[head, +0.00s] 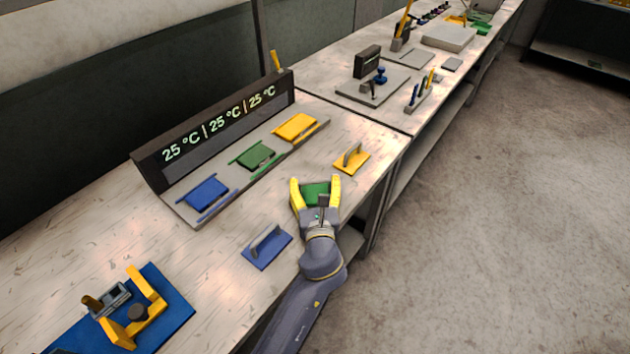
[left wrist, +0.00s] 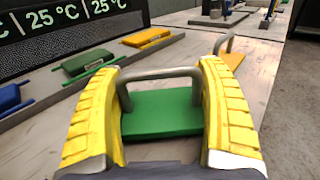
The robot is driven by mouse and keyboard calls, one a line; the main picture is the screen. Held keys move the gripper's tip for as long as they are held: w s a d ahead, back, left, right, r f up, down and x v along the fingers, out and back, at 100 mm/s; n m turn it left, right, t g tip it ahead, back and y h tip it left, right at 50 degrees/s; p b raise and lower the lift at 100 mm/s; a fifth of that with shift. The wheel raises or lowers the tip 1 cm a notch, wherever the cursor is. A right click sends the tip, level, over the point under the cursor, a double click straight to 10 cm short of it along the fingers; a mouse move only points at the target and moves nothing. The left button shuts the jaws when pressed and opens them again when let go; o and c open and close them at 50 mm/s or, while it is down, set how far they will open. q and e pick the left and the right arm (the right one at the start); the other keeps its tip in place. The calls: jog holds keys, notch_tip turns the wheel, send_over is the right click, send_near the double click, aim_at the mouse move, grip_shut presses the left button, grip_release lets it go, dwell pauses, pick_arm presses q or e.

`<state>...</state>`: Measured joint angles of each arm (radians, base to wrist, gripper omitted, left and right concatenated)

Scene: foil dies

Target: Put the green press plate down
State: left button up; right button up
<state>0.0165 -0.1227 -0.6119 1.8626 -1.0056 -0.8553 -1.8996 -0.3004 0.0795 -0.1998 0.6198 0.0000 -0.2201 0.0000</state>
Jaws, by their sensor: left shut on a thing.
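The green press plate (head: 313,190) is a flat plate with a grey arched handle, near the table's front edge in the head view. My left gripper (head: 315,181) has its yellow fingers on either side of the handle and is shut on it. In the left wrist view the green press plate (left wrist: 162,114) lies level between the fingers, its handle spanning from one to the other. I cannot tell whether its underside touches the table. My right gripper is in neither view.
A blue press plate (head: 267,250) and a yellow press plate (head: 352,159) lie on the table on either side. Behind is a heater (head: 172,203) with blue, green and yellow dies and a 25 °C display. A blue mat (head: 178,318) with a yellow fixture is at lower left.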

pick_arm(q)
jog(key=shift+f, duration=0.3)
jog(key=shift+s+f, duration=0.1)
jog(key=shift+f, duration=0.3)
jog(key=o, duration=1.6)
jog(key=shift+f, duration=0.2)
jog(key=shift+r, duration=0.6)
jog(key=shift+s+d+r, duration=0.15)
jog(key=shift+s, duration=1.7)
jog(key=shift+s+d+r, duration=0.15)
jog(key=shift+s, duration=1.65)
